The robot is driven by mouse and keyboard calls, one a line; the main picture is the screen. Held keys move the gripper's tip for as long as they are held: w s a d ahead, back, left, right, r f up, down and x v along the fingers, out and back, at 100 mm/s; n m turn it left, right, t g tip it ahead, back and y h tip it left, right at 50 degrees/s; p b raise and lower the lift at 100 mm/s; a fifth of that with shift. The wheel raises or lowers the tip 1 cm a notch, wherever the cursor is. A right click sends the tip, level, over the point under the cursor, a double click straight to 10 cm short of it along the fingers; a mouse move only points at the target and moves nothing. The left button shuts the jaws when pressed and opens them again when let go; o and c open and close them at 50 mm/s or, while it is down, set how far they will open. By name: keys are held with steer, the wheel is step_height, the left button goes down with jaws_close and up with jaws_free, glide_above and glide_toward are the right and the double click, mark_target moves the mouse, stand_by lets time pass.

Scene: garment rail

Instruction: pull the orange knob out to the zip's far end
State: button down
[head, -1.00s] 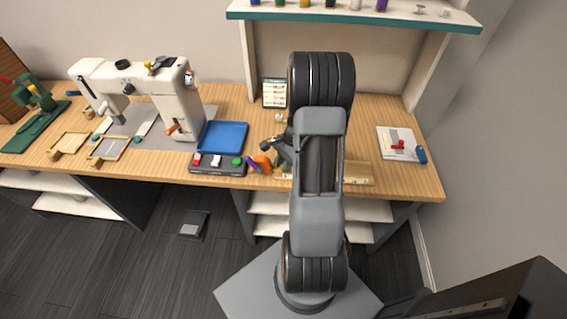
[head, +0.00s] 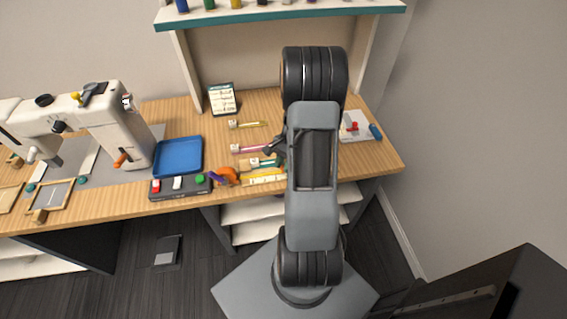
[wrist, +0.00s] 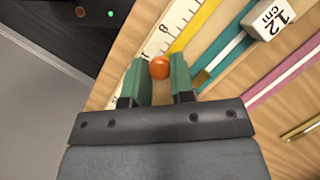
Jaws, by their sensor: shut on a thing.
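The orange knob (wrist: 159,68) shows in the wrist view as a small round ball between the two green fingertips. My gripper (wrist: 158,65) is shut on it, with one finger on each side. A yellow strip (wrist: 194,28) runs from the upper part of that view down towards the knob. A white ruler (wrist: 168,33) lies alongside it. In the head view my arm hides the knob and the fingertips. How far along the zip the knob sits cannot be told.
A teal strip (wrist: 228,52), a white "12 cm" block (wrist: 268,18) and a pink strip (wrist: 285,75) lie right of the gripper. In the head view a blue tray (head: 178,157), a button box (head: 180,187) and a sewing machine (head: 117,135) stand to the left.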

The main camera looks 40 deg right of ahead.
steer(key=c, duration=1)
jaws_free()
steer(key=v, duration=1.4)
steer(key=s+a+r+n+t+h, duration=0.1)
steer(key=s+a+r+n, duration=0.1)
steer(key=a+n, duration=0.3)
steer(key=s+a+r+n+t+h, duration=0.1)
steer(key=a+n, duration=0.4)
steer(key=a, duration=0.6)
steer(key=s+a+r+n+t+h, duration=0.2)
steer(key=a+r+n, duration=0.3)
steer(key=a, duration=0.4)
steer(key=shift+s+r+t+p, duration=0.15)
steer(key=shift+s+t+p, duration=0.25)
steer(key=shift+s, duration=0.25)
